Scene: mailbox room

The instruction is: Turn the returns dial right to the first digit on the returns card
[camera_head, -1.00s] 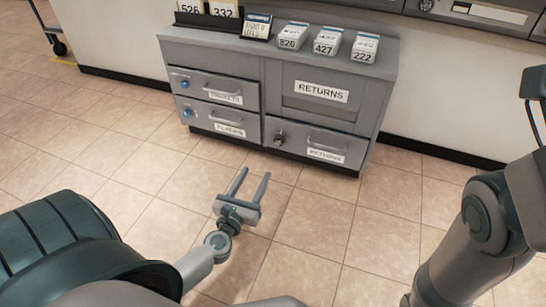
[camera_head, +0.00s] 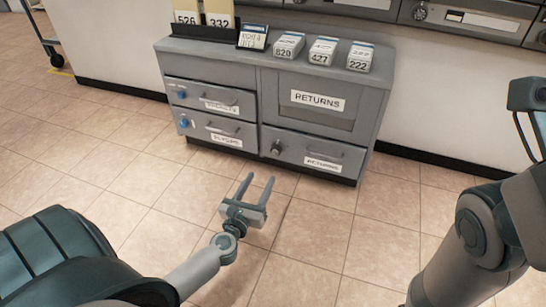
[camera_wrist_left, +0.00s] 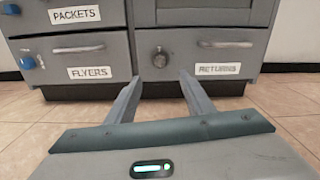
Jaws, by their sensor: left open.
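The returns dial (camera_head: 277,148) is a dark grey knob at the left of the lower right drawer, whose label reads RETURNS (camera_head: 323,162). It also shows in the left wrist view (camera_wrist_left: 159,58), just above and between my fingers. My left gripper (camera_head: 257,180) is open and empty, in front of the cabinet and apart from the dial. In the left wrist view my left gripper (camera_wrist_left: 158,82) points at the drawer front. A small dark-framed card (camera_head: 252,37) stands on the cabinet top; its writing is too small to read surely. My right gripper is out of view; only my right arm shows.
The grey cabinet (camera_head: 270,84) has PACKETS and FLYERS drawers with blue knobs at left. On top are cards 526 and 332 in a black rack (camera_head: 204,30) and bundles marked 820, 427 and 222. A cart (camera_head: 50,38) stands far left. The tiled floor in front is clear.

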